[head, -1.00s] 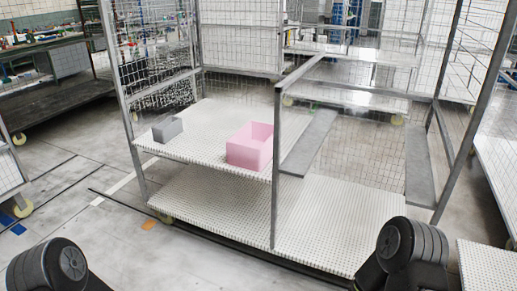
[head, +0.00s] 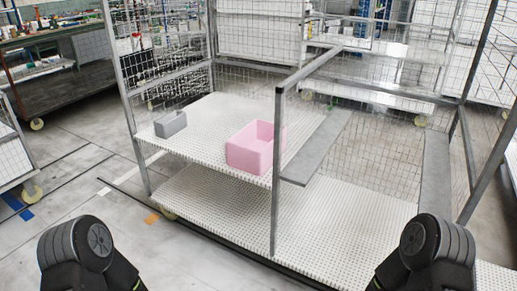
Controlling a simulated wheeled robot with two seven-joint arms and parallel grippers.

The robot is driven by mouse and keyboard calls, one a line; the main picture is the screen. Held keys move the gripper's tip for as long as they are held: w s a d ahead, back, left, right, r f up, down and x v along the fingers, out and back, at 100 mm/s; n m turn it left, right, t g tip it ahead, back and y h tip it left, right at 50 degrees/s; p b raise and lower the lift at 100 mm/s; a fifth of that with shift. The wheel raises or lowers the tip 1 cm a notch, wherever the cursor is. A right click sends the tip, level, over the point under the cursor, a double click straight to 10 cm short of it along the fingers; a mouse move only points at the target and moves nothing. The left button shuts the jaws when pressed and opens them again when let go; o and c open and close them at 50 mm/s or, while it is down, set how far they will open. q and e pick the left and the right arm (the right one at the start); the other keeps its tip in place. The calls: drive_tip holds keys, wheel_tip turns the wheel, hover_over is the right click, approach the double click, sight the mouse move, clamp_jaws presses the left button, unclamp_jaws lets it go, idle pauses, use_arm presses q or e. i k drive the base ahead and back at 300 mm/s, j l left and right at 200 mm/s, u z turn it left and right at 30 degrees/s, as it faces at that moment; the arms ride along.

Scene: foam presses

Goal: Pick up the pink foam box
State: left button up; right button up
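The pink foam box (head: 251,150) is an open-topped box on the upper white perforated shelf (head: 205,140) of a metal cage cart. It sits close to the shelf's right end, partly behind a vertical grey post (head: 278,170). Dark links of both my arms show at the bottom left and bottom right of the head view. Neither gripper is in view. Both arms are well apart from the box.
A small grey box (head: 170,124) stands on the same shelf, to the left. Narrow grey ledges (head: 318,147) lie right of the post. A lower white shelf (head: 230,212) spans beneath. Mesh walls enclose the cart's back and left. Floor (head: 70,170) is clear at the front left.

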sight(250, 150)
drive_tip(key=i+j+z, duration=0.1)
drive_tip(key=z, duration=0.6)
drive_tip(key=i+j+z, duration=0.2)
drive_tip(key=j, duration=0.15)
drive_tip(key=i+j+z, duration=0.1)
drive_tip(key=j+z, duration=0.15)
drive_tip(key=j, duration=0.15)
drive_tip(key=i+j+z, duration=0.2)
drive_tip(key=j, duration=0.2)
drive_tip(key=j+z, duration=0.25)
drive_tip(key=j, duration=0.2)
drive_tip(key=i+j, duration=0.1)
drive_tip(key=j, duration=0.8)
drive_tip(key=i+j, duration=0.15)
drive_tip(key=j, duration=0.35)
